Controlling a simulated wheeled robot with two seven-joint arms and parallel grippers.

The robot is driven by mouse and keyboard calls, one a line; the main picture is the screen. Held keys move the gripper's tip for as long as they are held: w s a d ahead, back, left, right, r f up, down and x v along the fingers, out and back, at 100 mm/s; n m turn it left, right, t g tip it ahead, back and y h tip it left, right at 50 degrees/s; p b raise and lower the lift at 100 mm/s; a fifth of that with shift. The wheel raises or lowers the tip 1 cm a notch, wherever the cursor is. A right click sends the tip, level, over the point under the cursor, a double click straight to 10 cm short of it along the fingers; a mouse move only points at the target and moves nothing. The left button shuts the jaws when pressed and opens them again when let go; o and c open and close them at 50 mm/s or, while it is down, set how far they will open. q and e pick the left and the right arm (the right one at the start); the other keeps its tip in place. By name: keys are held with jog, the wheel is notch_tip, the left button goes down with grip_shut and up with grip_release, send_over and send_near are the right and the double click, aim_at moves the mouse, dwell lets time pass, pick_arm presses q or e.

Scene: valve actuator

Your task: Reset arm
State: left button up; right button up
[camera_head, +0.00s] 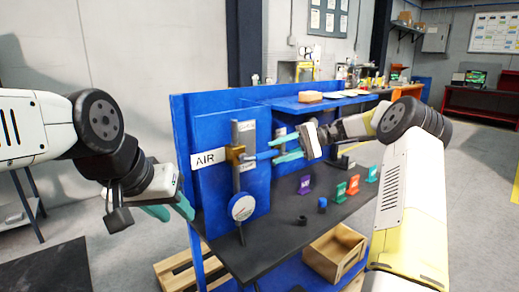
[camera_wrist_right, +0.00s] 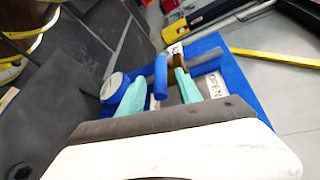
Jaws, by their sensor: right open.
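The air valve has a brass body (camera_head: 235,154) on a grey vertical pipe, mounted on a blue panel (camera_head: 211,130). Its blue lever handle (camera_head: 265,155) points out to the right, roughly level. My right gripper (camera_head: 287,149) is open at the handle. In the right wrist view, the blue handle (camera_wrist_right: 160,77) lies between the two teal fingers, with gaps visible on both sides. Whether either finger touches it I cannot tell. My left gripper (camera_head: 171,210) is left of the panel, apart from the valve, with its teal fingers spread and nothing between them.
A round gauge (camera_head: 242,207) hangs below the valve, and an AIR label (camera_head: 206,158) is at its left. Several coloured tags, including a red one (camera_head: 353,184), stand on the dark bench. A cardboard box (camera_head: 334,254) is beneath. Free floor lies right.

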jog(key=s+a+r+t+h, duration=0.1)
jog(key=s+a+r+h, duration=0.1)
jog(key=s+a+h, duration=0.3)
jog(key=s+d+f+t+h, duration=0.1)
jog(key=s+d+t+h, duration=0.3)
jog(key=s, duration=0.9)
jog(key=s+d+t+h, duration=0.3)
jog(key=s+d+t, duration=0.2)
jog(key=s, duration=0.8)
jog(key=shift+d+f+n+h, duration=0.25)
jog(key=shift+f+n+h, duration=0.15)
dwell(1.3)
